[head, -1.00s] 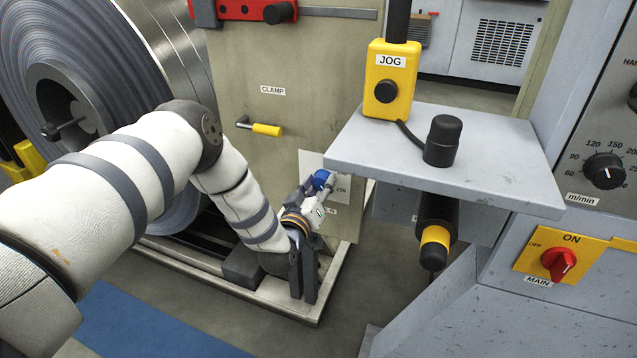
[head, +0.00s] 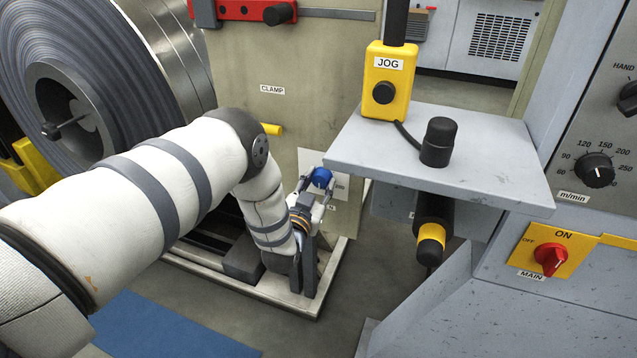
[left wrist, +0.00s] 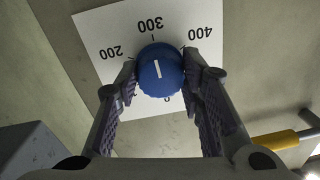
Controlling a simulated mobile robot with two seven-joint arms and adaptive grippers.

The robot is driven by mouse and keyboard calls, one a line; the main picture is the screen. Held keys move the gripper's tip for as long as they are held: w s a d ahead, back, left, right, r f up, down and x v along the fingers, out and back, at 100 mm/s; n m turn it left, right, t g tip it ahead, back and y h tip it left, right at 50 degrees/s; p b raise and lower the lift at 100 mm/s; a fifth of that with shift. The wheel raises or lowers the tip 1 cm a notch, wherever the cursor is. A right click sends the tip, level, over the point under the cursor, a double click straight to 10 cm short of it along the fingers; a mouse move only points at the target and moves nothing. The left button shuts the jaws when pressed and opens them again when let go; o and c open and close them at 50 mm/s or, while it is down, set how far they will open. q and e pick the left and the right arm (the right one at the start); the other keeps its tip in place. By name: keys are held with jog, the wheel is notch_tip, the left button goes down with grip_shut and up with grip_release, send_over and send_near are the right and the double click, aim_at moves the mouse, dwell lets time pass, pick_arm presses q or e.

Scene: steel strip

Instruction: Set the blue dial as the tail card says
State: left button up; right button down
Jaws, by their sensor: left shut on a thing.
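The blue dial (head: 321,178) is a round knob on a white scale card (head: 308,158) low on the beige panel. In the left wrist view the dial (left wrist: 160,70) bears a short white line, slightly tilted, its upper end toward the 300 mark. The scale card (left wrist: 112,30) shows 200, 300 and 400 there; a lower number is mostly hidden behind the dial and fingers. My left gripper (head: 318,190) is shut on the dial, a finger on either side. In the left wrist view its fingers (left wrist: 160,85) touch the dial's sides. I cannot make out a tail card. My right gripper is not in view.
A yellow handle (head: 271,129) under the CLAMP label is partly behind my left arm. A grey shelf (head: 480,160) with a yellow JOG box (head: 387,80) juts out right of the dial. A steel coil (head: 150,60) stands at left.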

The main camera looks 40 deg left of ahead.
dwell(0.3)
pick_arm(q)
jog(key=o, duration=1.2)
jog(key=shift+c, duration=0.2)
jog(key=v, duration=1.2)
